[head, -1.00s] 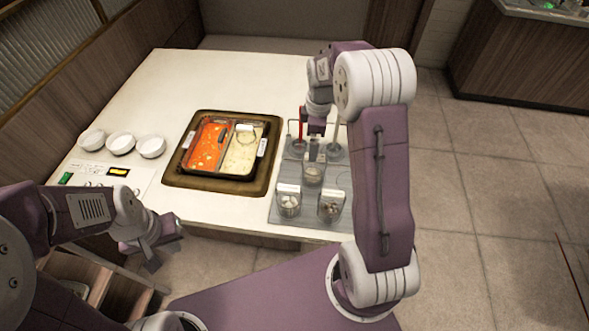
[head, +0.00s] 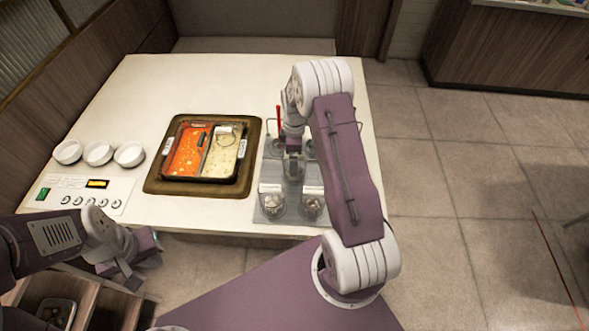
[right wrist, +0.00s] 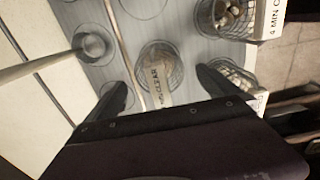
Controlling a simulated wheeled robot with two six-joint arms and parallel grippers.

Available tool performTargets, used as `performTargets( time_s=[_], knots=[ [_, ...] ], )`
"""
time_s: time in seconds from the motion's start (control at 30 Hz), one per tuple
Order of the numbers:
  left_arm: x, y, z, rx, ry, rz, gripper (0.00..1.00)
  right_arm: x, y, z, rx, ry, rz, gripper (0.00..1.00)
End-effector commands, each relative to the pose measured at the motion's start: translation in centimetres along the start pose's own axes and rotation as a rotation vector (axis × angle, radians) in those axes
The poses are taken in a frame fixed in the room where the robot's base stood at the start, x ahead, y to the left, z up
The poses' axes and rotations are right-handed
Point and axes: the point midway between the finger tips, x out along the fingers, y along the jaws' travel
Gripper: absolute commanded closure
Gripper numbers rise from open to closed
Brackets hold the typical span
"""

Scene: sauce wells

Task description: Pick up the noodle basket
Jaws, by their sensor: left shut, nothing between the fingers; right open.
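Small wire baskets with white tags stand on a grey tray (head: 258,180). Two show at the tray's front, a left basket (head: 271,203) and a right basket (head: 311,206). In the right wrist view a round basket (right wrist: 158,58) with a lettered tag lies between and beyond the fingertips of my right gripper (right wrist: 162,88). That gripper is open, empty and above the tray, and it also shows in the head view (head: 292,168). I cannot tell which basket holds noodles. My left gripper (head: 128,275) is shut and empty, off the counter's front left.
A two-part pot with red broth (head: 186,155) and pale broth (head: 220,150) sits in the counter left of the tray. Several white bowls (head: 98,153) and a control panel (head: 85,197) are farther left. A red-handled tool (head: 279,122) stands at the tray's back.

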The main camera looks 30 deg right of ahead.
Motion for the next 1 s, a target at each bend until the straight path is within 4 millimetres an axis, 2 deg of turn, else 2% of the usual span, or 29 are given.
performTargets(
  time_s=[0.13, 0.37, 0.47, 0.63, 0.67, 0.87, 1.0],
  knots=[
    [-0.3, 0.0, 0.0, 0.0, 0.0, 0.0, 1.0, 2.0, 0.0, 0.0, 0.0, 0.0, -0.001, 0.0],
    [-0.3, 0.0, 0.0, 0.0, 0.0, 0.0, 1.0, 2.3, 0.1, 0.0, 0.0, 0.0, 0.001, 0.0],
    [-0.3, 0.0, 0.0, 0.0, 0.0, 0.0, 1.0, 2.3, 0.0, 0.0, 0.0, 0.0, 0.001, 0.22],
    [-0.3, 0.0, 0.0, 0.0, 0.0, 0.0, 1.0, 2.2, 0.0, 0.0, 0.0, 0.0, 0.001, 0.7],
    [-0.3, 0.0, 0.0, 0.0, 0.0, 0.0, 1.0, 2.2, 0.1, 0.0, 0.0, 0.001, 0.002, 0.74],
    [-0.3, 0.0, 0.0, 0.0, 0.0, 0.0, 1.0, 2.1, 0.1, 0.0, 0.0, 0.001, 0.002, 0.74],
    [0.0, 0.0, 0.0, 0.0, 0.0, 0.0, 1.0, 0.0, 0.2, -0.1, 0.0, 0.002, 0.007, 0.74]
  ],
)
